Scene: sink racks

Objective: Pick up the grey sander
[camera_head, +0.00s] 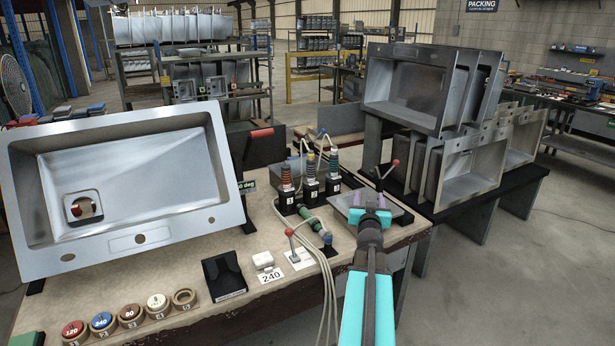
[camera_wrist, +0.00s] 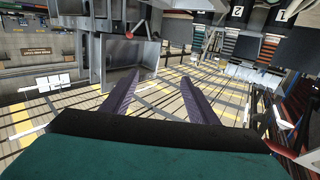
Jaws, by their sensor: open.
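Several upright tools with ringed coloured grips and cables stand in black numbered holders on the bench; the left one (camera_head: 286,178), the middle one (camera_head: 310,166) and the right one (camera_head: 334,163) show. I cannot tell which, if any, is the grey sander. A green tool with a blue end (camera_head: 308,220) lies in front of them. My gripper (camera_head: 369,198) is open and empty, to the right of the holders, in front of a grey plate (camera_head: 343,205) at the bench's right end. In the wrist view my two purple fingers (camera_wrist: 158,98) are spread, with nothing between them.
A large steel sink (camera_head: 125,150) leans at the left of the bench. Coloured grit discs (camera_head: 102,321), a black stand (camera_head: 223,275) and a red-knobbed lever (camera_head: 290,233) sit in front. Sinks on a black rack (camera_head: 470,195) stand at the right.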

